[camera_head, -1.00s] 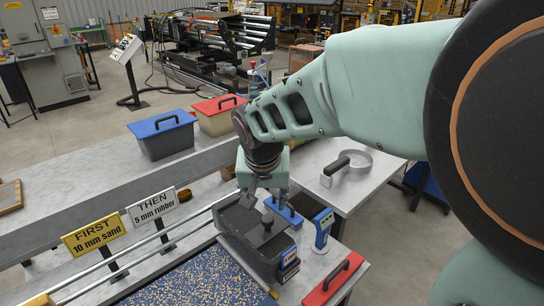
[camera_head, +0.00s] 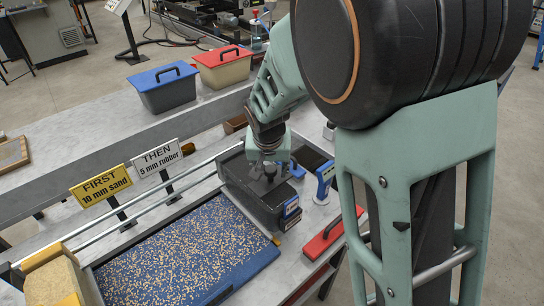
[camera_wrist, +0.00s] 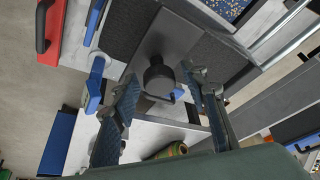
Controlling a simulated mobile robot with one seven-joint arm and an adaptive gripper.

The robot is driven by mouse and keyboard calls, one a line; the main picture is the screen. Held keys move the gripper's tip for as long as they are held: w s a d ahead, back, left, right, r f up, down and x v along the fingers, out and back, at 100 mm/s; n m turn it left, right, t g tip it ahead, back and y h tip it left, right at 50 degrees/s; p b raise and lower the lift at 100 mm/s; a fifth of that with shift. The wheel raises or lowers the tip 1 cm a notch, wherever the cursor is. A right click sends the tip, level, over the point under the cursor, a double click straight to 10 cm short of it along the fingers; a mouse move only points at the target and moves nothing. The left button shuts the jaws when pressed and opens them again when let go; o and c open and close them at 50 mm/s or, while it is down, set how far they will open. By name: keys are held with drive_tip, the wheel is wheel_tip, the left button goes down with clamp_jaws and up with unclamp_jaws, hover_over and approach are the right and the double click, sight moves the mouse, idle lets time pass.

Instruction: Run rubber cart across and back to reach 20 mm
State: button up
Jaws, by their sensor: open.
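The dark grey rubber cart (camera_head: 258,200) stands at the right end of the blue turf bed (camera_head: 200,243), which is speckled with tan grains. In the wrist view the cart's black interior shows on both sides of a grey plate (camera_wrist: 177,38) bearing a dark round knob (camera_wrist: 160,78). My gripper (camera_head: 269,170) is over the cart's top at this plate. In the wrist view my gripper (camera_wrist: 163,86) has its two fingers apart, one on each side of the knob. Contact with the knob cannot be told. A yellow cart (camera_head: 58,278) stands at the bed's left end.
Yellow "FIRST 10 mm sand" (camera_head: 101,189) and white "THEN 5 mm rubber" (camera_head: 157,158) signs stand behind the rails. A blue-lidded bin (camera_head: 165,92) and red-lidded bin (camera_head: 222,70) are farther back.

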drive_tip(key=shift+c, duration=0.5)
clamp_jaws()
